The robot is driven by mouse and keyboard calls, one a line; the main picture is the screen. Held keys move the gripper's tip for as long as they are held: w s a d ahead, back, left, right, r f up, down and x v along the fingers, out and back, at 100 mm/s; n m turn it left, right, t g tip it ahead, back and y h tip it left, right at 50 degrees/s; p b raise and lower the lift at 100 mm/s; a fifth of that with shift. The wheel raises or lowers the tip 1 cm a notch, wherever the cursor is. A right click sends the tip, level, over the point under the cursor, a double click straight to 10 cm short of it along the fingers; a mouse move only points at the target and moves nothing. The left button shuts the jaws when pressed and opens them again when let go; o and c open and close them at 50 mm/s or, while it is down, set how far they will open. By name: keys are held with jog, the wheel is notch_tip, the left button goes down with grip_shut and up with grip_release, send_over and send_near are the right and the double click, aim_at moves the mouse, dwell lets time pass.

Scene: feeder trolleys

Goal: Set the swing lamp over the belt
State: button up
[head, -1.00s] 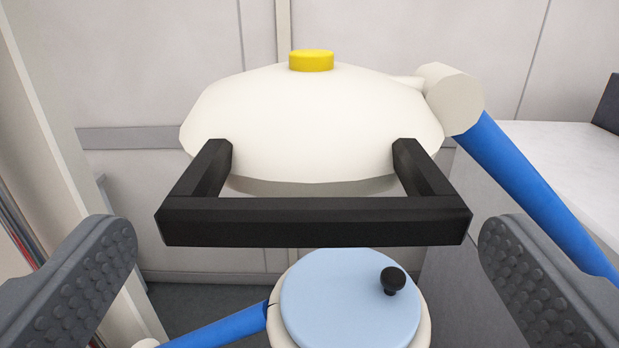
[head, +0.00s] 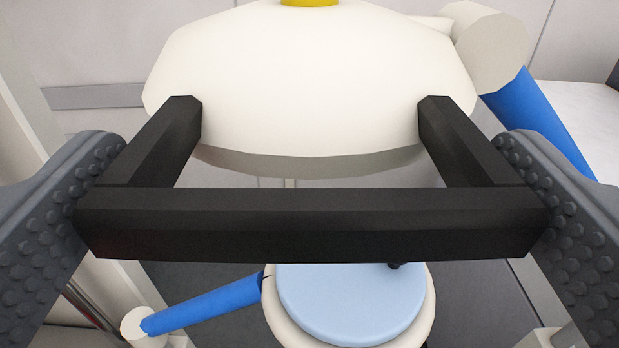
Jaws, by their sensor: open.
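The swing lamp (head: 310,85) has a wide cream head that fills the upper middle of the view, with a yellow knob (head: 309,2) on top, cut by the frame edge. Its black U-shaped handle (head: 310,224) sticks out towards me. The lamp's blue arm (head: 540,122) runs down to the right from a cream joint (head: 490,45). My gripper (head: 312,215) is open, with one studded grey finger at each end of the handle's crossbar. Whether the fingers touch the bar, I cannot tell. No belt can be made out.
Below the handle is a cream round body with a light blue disc (head: 350,305) and a black knob, partly hidden by the bar. A blue link (head: 205,304) joins it on the left. A pale post stands at left, a white surface at right.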

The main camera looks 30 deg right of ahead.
jog(key=c, duration=1.1)
jog(key=shift+o, duration=0.2)
